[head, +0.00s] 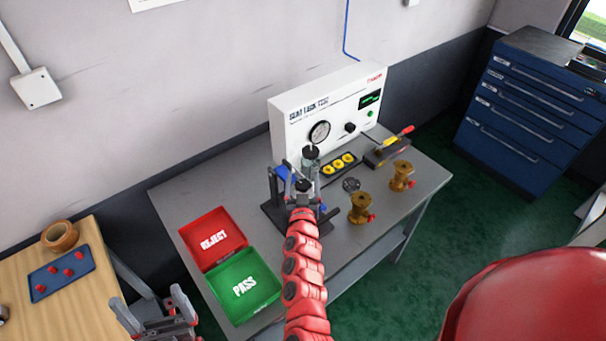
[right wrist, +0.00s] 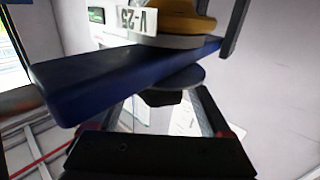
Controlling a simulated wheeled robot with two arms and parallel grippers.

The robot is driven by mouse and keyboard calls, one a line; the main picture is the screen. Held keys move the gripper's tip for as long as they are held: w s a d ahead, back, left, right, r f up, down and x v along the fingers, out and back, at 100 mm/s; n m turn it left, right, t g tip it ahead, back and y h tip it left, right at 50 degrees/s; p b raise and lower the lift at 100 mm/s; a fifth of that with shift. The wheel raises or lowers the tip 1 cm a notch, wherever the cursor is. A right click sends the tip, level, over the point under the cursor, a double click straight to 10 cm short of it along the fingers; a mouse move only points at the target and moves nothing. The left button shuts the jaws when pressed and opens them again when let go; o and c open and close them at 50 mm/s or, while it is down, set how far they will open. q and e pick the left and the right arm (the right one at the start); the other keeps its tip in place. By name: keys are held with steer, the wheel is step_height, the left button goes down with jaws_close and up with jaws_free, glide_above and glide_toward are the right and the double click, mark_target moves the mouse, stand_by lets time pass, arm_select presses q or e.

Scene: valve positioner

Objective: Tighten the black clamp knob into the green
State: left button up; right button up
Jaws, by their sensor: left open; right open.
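In the right wrist view, a dark round clamp knob (right wrist: 168,92) sits against a blue clamp bar (right wrist: 130,75). My right gripper (right wrist: 170,118) is open, with its two fingers on either side of the knob; whether they touch it I cannot tell. A brass valve (right wrist: 172,24) with a white V-25 tag (right wrist: 130,20) is on the bar's other side. In the head view my right gripper (head: 304,178) is at the dark clamp stand (head: 272,214) and hides much of it. My left gripper (head: 162,322) is open and empty at the lower left. I see no green zone on the clamp.
The grey bench (head: 170,195) holds a red REJECT tray (head: 225,256), a green PASS tray (head: 262,303), two brass valves (head: 360,210) and a white test box (head: 290,120) with a gauge (head: 319,132). A wooden table (head: 85,318) stands at the left.

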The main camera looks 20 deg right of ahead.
steer(key=shift+w+d+f, duration=0.1)
steer(key=shift+w+d, duration=0.1)
steer(key=shift+w, duration=0.25)
jaws_close()
